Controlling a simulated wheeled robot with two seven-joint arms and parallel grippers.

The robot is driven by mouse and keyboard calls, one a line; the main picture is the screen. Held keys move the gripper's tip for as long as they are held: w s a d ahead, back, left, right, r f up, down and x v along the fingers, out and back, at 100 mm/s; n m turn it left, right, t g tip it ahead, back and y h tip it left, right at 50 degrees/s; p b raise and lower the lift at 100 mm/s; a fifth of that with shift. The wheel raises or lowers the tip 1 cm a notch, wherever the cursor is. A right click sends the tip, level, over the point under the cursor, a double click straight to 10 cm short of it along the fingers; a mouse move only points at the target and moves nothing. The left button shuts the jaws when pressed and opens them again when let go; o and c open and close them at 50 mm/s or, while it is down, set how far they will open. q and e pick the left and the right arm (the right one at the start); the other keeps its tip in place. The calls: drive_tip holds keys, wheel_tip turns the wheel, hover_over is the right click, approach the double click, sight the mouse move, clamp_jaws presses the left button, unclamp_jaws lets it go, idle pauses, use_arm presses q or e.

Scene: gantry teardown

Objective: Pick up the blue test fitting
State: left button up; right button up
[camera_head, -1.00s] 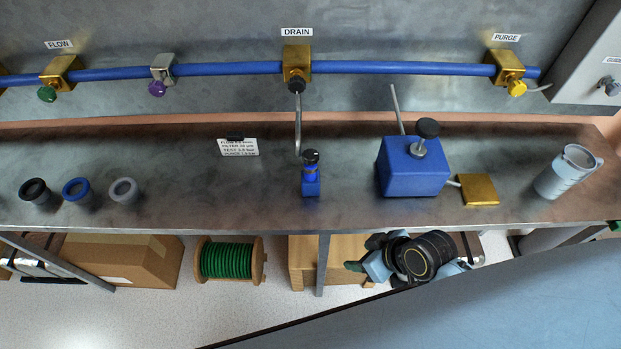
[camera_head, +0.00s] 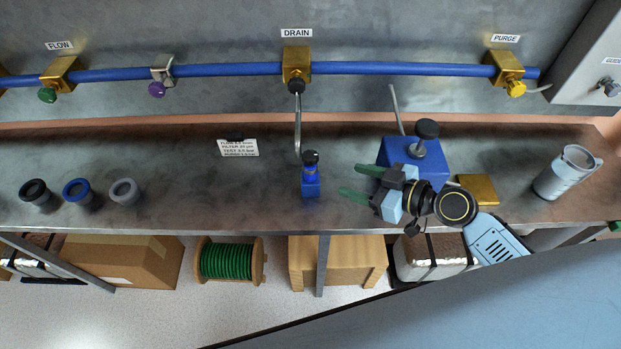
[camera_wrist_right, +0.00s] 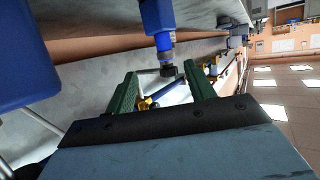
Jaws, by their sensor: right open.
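The blue test fitting (camera_head: 311,186), a small blue block with a black knob on top, stands upright on the bench below the DRAIN valve. My right gripper (camera_head: 352,180) is open and empty, to the right of the fitting, with its green fingers pointing left toward it and a gap between. In the right wrist view the fitting (camera_wrist_right: 158,18) shows ahead, with its dark knob between the two open fingers (camera_wrist_right: 160,86) in the picture. My left gripper is not in view.
A blue box (camera_head: 400,152) with a black knob stands right behind my right gripper, partly hidden by it. A brass block (camera_head: 478,189) and a clear jug (camera_head: 566,174) are further right. A thin grey pipe (camera_head: 298,125) hangs behind the fitting. Three rings, one blue (camera_head: 76,190), lie left.

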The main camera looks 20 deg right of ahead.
sight(316, 172)
drive_tip(key=x, duration=0.6)
drive_tip(key=shift+w+a+p, duration=0.25)
drive_tip(key=shift+a+p, duration=0.1)
drive_tip(key=shift+a+p+x, duration=0.25)
drive_tip(key=shift+p+x, duration=0.2)
drive_tip(key=shift+x, duration=2.2)
drive_tip(key=shift+s, duration=0.2)
drive_tip(key=shift+r, duration=0.1)
drive_tip(key=c, duration=1.2)
drive_tip(key=shift+o, duration=0.2)
drive_tip(key=shift+s+r, duration=0.1)
